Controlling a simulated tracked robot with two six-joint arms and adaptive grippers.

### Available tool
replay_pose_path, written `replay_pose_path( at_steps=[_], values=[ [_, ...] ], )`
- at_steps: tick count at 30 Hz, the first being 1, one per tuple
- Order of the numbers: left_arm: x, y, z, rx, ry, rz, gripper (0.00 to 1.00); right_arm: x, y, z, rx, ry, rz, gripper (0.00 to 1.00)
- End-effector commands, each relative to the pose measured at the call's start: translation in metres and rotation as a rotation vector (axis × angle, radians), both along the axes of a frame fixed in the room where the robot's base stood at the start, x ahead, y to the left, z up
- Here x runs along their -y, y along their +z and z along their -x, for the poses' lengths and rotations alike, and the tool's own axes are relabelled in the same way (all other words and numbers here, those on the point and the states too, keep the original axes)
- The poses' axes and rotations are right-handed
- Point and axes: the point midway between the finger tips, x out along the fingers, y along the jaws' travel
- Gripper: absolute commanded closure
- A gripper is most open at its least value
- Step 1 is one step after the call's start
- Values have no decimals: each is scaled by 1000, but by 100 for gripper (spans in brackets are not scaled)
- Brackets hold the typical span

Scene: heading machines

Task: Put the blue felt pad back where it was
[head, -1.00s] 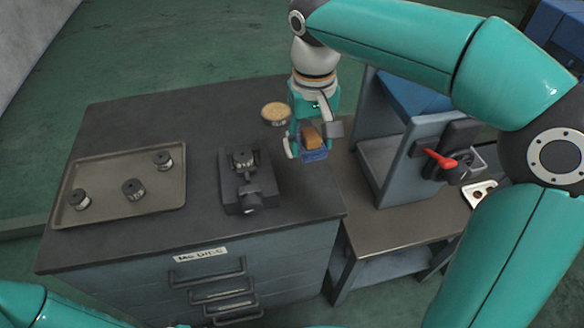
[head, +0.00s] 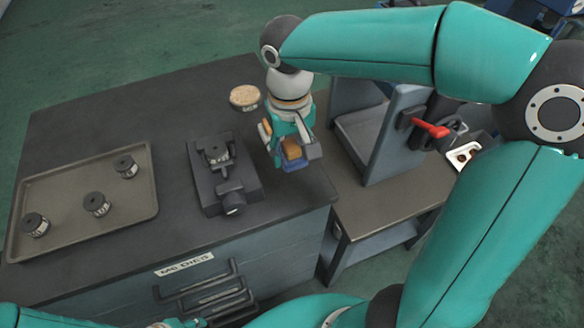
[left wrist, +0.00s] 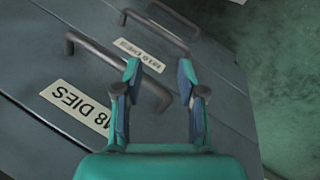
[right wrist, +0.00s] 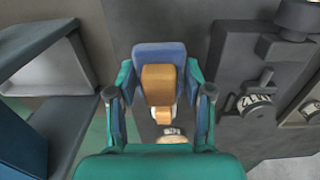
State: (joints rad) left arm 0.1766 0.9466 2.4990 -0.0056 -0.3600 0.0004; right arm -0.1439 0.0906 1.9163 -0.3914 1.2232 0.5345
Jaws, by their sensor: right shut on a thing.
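The blue felt pad (head: 293,165) has a tan block on it and is held in my right gripper (head: 290,152), over the right edge area of the dark bench top. In the right wrist view the pad's blue part (right wrist: 158,51) and tan block (right wrist: 159,85) sit between the two fingers. I cannot tell whether the pad touches the bench. My left gripper (left wrist: 160,82) is open and empty in the left wrist view, above the labelled drawer fronts.
A dark vise-like fixture (head: 222,178) stands mid-bench, left of the right gripper. A tray (head: 135,214) with 3 dark cylinders lies at left. A round tan-topped thing (head: 244,96) is close behind the gripper. A grey stand (head: 390,135) with a red lever (head: 431,128) is at right.

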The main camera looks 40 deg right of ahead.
Motion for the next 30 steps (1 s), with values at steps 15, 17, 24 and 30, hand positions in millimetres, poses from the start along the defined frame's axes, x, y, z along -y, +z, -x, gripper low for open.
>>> replay_pose_path(
  at_steps=[15, 17, 24, 30],
  values=[
    [0, -4, 0, 0, 0, 0, 60, -1, -57, 0, -2, 3, 0, 87],
    [0, -4, 0, 0, 0, 0, 60, -1, -61, -1, -1, 3, 1, 87],
    [0, -4, 0, 0, 0, 0, 60, -1, -62, -1, 2, 4, 0, 87],
    [0, -6, 0, 0, 0, 0, 60, -1, -64, -1, 2, 4, 0, 36]
  ],
)
